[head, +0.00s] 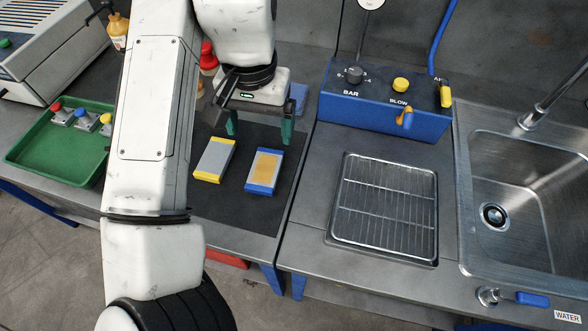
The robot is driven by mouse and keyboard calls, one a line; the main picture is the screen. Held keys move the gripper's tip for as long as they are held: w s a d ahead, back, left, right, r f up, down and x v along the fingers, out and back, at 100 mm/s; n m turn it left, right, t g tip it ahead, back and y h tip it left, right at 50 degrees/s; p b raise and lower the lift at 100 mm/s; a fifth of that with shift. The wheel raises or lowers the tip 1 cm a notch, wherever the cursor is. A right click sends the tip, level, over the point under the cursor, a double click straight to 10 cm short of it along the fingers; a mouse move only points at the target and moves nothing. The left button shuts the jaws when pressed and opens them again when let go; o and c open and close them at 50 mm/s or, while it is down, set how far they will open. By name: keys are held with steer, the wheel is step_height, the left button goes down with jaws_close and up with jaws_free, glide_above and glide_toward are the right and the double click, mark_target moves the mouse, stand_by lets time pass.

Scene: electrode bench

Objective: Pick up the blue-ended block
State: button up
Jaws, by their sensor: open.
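The blue-ended block (264,171) lies on the dark mat (235,215). It is a flat pale block with a tan patch on top and a blue near end. A second block, yellow-ended (214,160), lies just left of it, apart from it. My gripper (259,130) is above the far side of the two blocks, with its two green-tipped fingers spread wide. Nothing shows between the fingers. The right finger hangs near the far right corner of the blue-ended block; the exact height gap cannot be told.
A green tray (35,153) with button-topped pieces is at left. A red-topped container (208,58) stands behind my arm. A blue control box (385,105) is at the back right. A wire-rack tray (385,207) and a sink (530,190) lie right. The mat's front is clear.

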glide_above(265, 167)
steer(key=f, duration=0.6)
steer(key=shift+s, duration=0.3)
steer(key=shift+w+f+p, duration=0.2)
steer(key=shift+f, duration=1.1)
steer(key=shift+w+f+p, duration=0.15)
steer(key=shift+f+p, duration=0.05)
steer(key=shift+f, duration=1.1)
steer(key=shift+c, duration=0.4)
steer(key=shift+r, duration=0.1)
jaws_close()
